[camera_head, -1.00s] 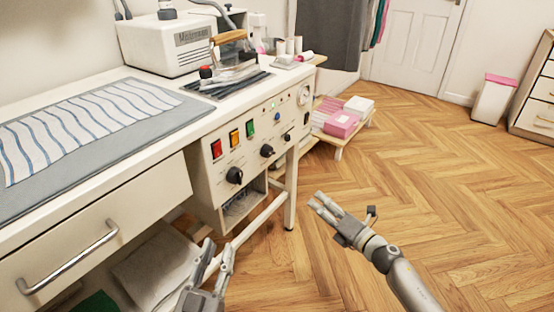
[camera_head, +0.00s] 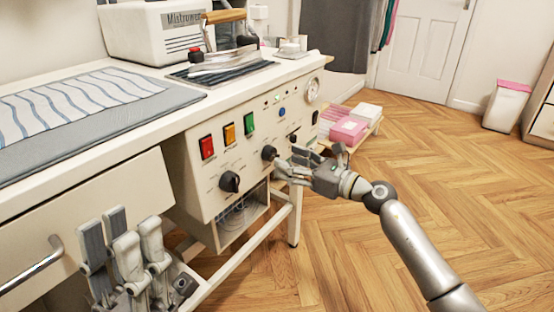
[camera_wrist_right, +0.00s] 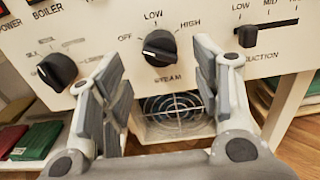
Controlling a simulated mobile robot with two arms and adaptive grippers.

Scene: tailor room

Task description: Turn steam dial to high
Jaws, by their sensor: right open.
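The steam dial (camera_wrist_right: 158,48) is a black knob on the white panel, with OFF to its left, LOW above and HIGH to its right. Its pale mark appears to point left, toward OFF. In the head view this dial (camera_head: 269,153) is the right one of two black knobs. My right gripper (camera_wrist_right: 146,70) is open, with its fingers on either side below the dial and no visible contact. In the head view my right gripper (camera_head: 284,164) is just right of and below the dial. My left gripper (camera_head: 122,235) is open and empty in front of the drawer.
A second black dial (camera_head: 229,181) is left of the steam dial. Red, orange and green switches (camera_head: 228,134) are above. A black slider (camera_wrist_right: 248,36) is to the right. An iron (camera_head: 222,55) stands on the worktop.

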